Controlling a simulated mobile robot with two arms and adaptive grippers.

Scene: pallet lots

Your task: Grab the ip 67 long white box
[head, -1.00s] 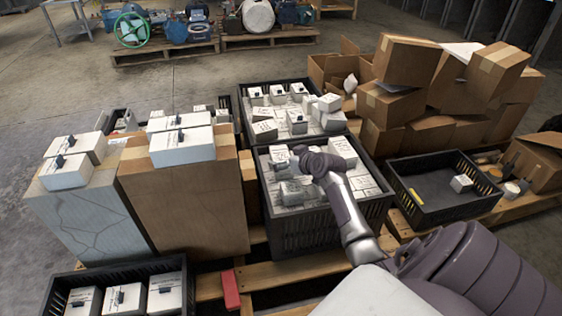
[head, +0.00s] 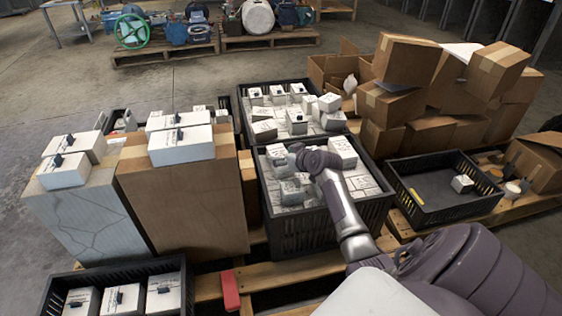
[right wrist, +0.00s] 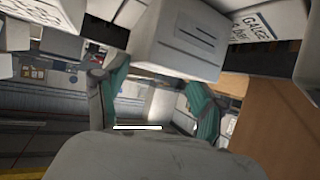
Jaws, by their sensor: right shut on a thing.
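My right gripper (head: 294,165) reaches into the front black crate (head: 326,229), among white boxes. The wrist hides most of the grip in the head view, and I cannot read an IP 67 label. Long white boxes with small black parts on top lie on the grey carton (head: 75,143) and on the brown carton (head: 181,120) at left. My left gripper is not in view.
Another black crate (head: 240,98) of white boxes stands behind. A mostly empty black crate (head: 440,205) is at right, with one small white box. Brown cartons (head: 408,62) are stacked behind it. A crate (head: 52,290) with several white boxes is at front left.

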